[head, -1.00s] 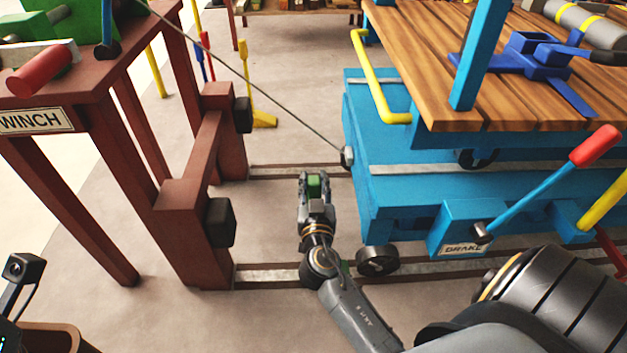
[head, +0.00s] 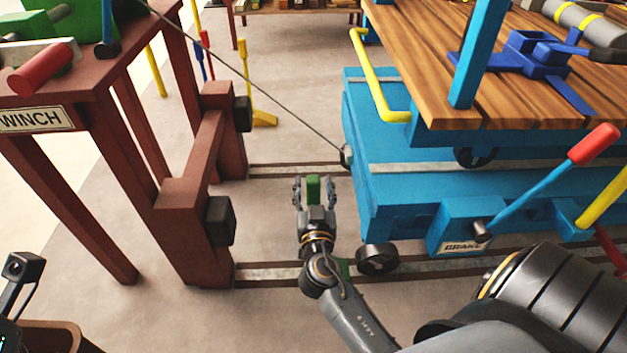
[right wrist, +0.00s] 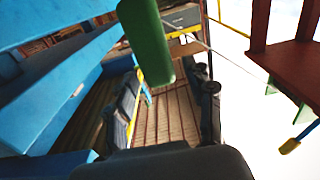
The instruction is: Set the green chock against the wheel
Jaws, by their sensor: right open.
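The green chock shows as an upright green bar (head: 313,188) between my right gripper's fingers, and a small green patch (head: 343,268) shows beside my arm, just left of the cart's front wheel (head: 378,260). My arm hides what lies between the two, and I cannot tell if the green touches the wheel. My right gripper (head: 313,187) is open around the bar, its fingers spread to either side. In the right wrist view the green bar (right wrist: 147,40) hangs large in front of the camera.
The blue cart (head: 400,190) stands on rails (head: 265,273) right of my right arm, with a red-tipped brake lever (head: 540,185). The brown winch frame (head: 200,190) with black bumpers stands left. A cable (head: 270,92) runs from the winch to the cart.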

